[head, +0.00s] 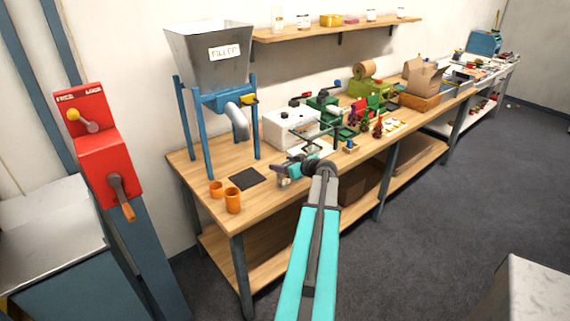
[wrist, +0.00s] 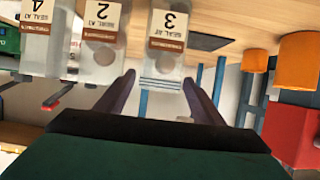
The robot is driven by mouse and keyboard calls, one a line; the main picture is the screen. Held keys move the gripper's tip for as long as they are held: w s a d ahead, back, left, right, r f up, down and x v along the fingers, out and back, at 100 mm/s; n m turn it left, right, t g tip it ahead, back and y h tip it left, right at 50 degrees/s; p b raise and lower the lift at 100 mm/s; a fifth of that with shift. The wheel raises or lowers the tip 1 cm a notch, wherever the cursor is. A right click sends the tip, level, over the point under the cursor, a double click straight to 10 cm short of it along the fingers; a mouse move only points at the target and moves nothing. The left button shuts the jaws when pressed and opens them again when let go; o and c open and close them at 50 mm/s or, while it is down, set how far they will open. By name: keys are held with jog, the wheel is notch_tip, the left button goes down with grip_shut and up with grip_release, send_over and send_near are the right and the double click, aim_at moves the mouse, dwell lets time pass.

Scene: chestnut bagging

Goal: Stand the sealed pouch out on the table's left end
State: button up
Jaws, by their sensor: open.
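In the wrist view, which looks upside down, a clear pouch labelled 3 (wrist: 168,48) sits just ahead of my gripper (wrist: 160,80), in line with the gap between the fingers. Its end nearest me shows a ridged band. The fingers are apart; I cannot tell whether they touch it. A pouch labelled 2 (wrist: 103,45) and one labelled 4 (wrist: 40,40) stand beside it on the left. In the head view, my gripper (head: 284,172) is low over the front of the long wooden table (head: 213,172), right of the black mat. The pouches are hard to make out there.
Two orange cups (head: 233,200) and a black mat (head: 247,179) are on the table's left end, by the blue legs of the filler hopper (head: 208,60). Some bare wood lies around them. A white box (head: 290,128) and green machines (head: 325,103) stand behind my gripper.

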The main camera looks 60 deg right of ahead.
jog(key=shift+s+r, duration=0.1)
jog(key=shift+r, duration=0.05)
jog(key=b+v, duration=0.3)
jog(key=v, duration=0.8)
jog(key=shift+s+a, duration=0.2)
jog(key=shift+s, duration=0.15)
jog(key=shift+r, duration=0.15)
dwell(0.3)
